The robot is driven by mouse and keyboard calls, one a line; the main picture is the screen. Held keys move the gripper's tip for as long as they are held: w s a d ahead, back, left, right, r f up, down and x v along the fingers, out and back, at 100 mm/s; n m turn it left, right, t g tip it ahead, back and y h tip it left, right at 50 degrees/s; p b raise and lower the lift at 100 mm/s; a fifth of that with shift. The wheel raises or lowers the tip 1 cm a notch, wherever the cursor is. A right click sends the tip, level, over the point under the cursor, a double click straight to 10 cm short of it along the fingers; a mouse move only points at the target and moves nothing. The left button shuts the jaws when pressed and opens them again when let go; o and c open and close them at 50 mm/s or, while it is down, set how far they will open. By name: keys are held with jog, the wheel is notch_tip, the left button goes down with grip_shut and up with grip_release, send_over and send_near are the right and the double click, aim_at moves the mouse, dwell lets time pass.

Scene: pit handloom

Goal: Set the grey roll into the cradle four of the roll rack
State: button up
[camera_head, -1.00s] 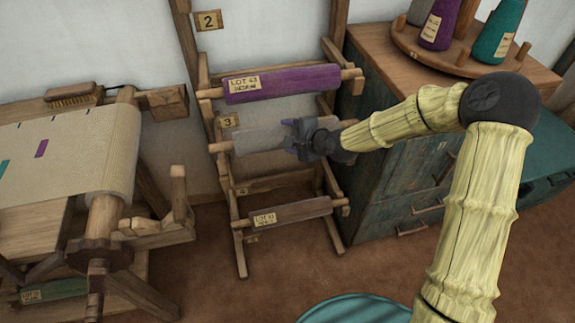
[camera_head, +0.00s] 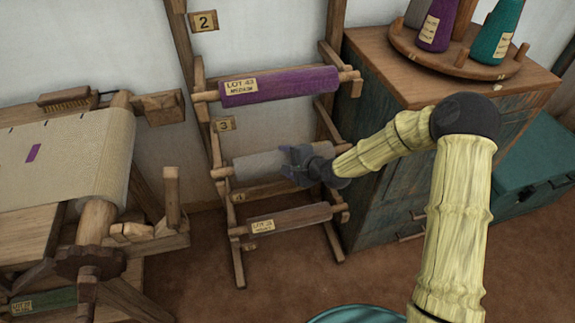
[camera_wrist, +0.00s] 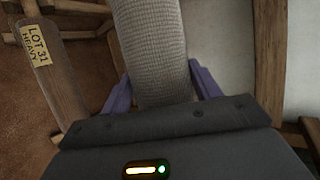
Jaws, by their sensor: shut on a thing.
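The grey roll (camera_head: 258,165) lies level across the roll rack (camera_head: 216,150), between the purple roll (camera_head: 290,86) above and the brown roll (camera_head: 300,218) below. My gripper (camera_head: 298,163) is shut on its right part; in the wrist view the grey roll (camera_wrist: 152,45) passes between the two purple fingers (camera_wrist: 162,88). The small plate numbered 4 (camera_head: 240,197) is just below the roll's left end. The roll's left end is close to the left post's arm; I cannot tell if it rests there.
A blue-green chest of drawers (camera_head: 390,165) stands close right of the rack, with cones on a round stand (camera_head: 455,60) on top. The loom (camera_head: 100,200) with cloth is at the left. Open floor (camera_head: 270,285) lies in front of the rack.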

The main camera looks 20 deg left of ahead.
jog(key=shift+f, duration=0.5)
jog(key=o, duration=1.4)
jog(key=shift+f, duration=0.15)
jog(key=shift+o, duration=0.2)
jog(key=shift+d, duration=0.1)
jog(key=shift+s+d+r, duration=0.2)
jog(key=shift+d+r, duration=0.15)
jog(key=shift+r, duration=0.05)
jog(key=p+v, duration=0.2)
jog(key=v, duration=0.9)
jog(key=shift+p, duration=0.35)
jog(key=shift+f, duration=0.1)
